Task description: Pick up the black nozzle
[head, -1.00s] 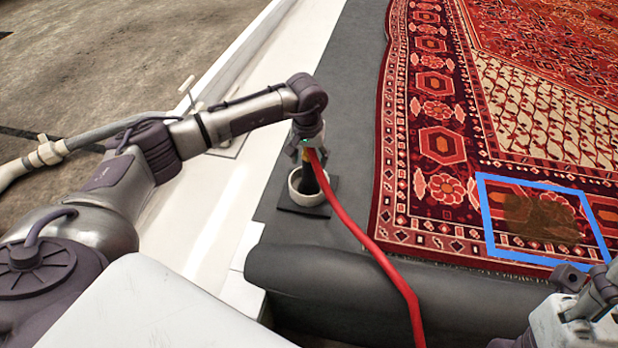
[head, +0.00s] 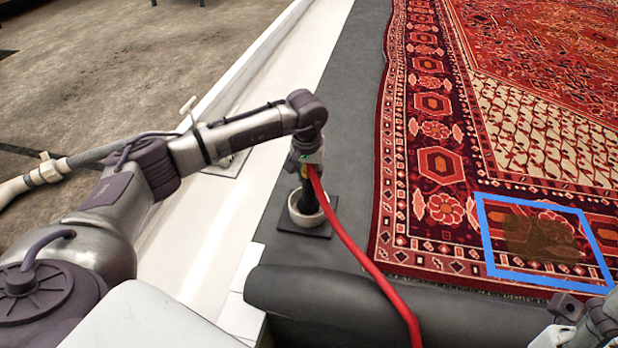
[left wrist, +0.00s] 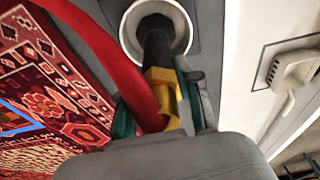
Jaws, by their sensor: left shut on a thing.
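The black nozzle (head: 308,196) has a yellow part at its upper end and a red hose (head: 352,245) attached. My left gripper (head: 306,166) is shut around the nozzle's yellow part and points down. The left wrist view shows the yellow part (left wrist: 165,92) between the fingers and the black shaft (left wrist: 157,46) running to a pale round cup (left wrist: 182,22). In the head view the nozzle's lower end overlaps this cup (head: 296,216); I cannot tell how deep it sits. My right gripper (head: 588,326) is partly cut off at the lower right corner.
The cup stands on a dark square plate on grey matting (head: 345,150). A red patterned rug (head: 437,165) lies to the right, with a blue frame (head: 482,240) around a brown stain (head: 543,238). A white ledge (head: 215,220) runs along the left.

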